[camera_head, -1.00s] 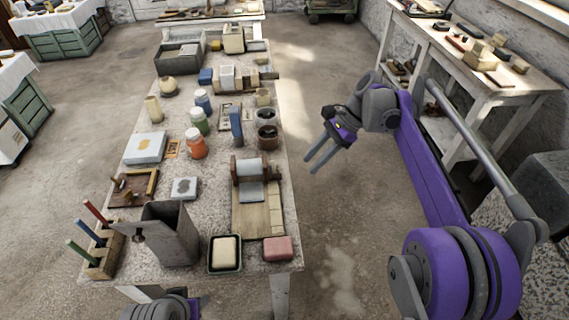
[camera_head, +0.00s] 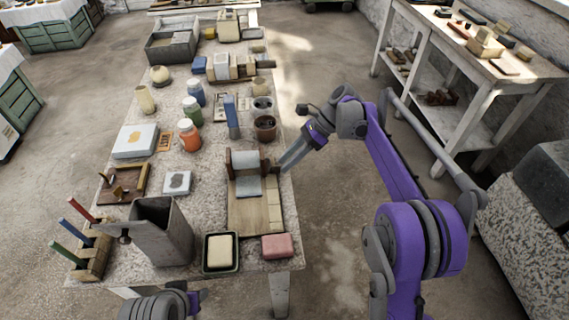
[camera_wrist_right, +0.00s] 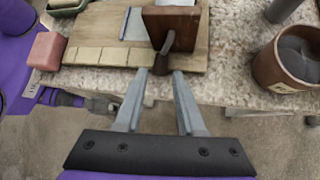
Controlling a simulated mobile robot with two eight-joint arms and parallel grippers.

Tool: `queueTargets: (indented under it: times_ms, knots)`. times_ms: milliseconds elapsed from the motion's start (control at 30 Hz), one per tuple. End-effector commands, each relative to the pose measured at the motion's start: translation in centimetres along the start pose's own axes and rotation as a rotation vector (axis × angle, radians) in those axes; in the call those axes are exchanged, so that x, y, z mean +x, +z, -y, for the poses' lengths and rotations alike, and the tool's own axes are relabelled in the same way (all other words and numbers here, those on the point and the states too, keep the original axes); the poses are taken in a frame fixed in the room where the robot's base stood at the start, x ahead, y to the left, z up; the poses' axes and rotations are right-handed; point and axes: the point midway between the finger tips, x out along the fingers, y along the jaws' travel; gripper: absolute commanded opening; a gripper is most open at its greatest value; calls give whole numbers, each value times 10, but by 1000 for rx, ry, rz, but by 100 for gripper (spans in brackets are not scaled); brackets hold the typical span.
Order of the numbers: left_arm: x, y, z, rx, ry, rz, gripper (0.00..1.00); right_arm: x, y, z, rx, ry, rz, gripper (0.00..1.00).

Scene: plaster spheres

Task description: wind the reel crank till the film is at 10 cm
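The reel (camera_head: 245,160) stands on a wooden board (camera_head: 248,214) near the table's right edge, its grey film (camera_head: 249,187) coming down onto the board. Pale squares (camera_head: 275,213) line the board's right side. In the right wrist view, the reel's brown wooden side (camera_wrist_right: 175,30) carries a grey crank arm with a dark knob (camera_wrist_right: 143,57). My right gripper (camera_wrist_right: 158,74) is open and empty, its fingertips just short of the crank. It also shows in the head view (camera_head: 283,170), pointing at the reel. Only part of my left arm shows at the bottom; its fingers cannot be made out.
A pink block (camera_head: 278,246) and a green tray (camera_head: 221,266) with a cream block lie in front of the board.

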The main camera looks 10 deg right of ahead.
Motion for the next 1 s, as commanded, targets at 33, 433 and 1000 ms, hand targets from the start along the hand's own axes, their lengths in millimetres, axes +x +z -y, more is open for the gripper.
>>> queueTargets:
  times_ms: [33,433,1000]
  knots:
    - [1,0,0,0,0,0,50,6,0,0,-1,1,0,39]
    - [2,1,0,0,0,1,50,14,0,0,0,0,0,39]
    - [-2,-1,0,0,0,-1,50,13,1,0,-54,-58,-5,0]
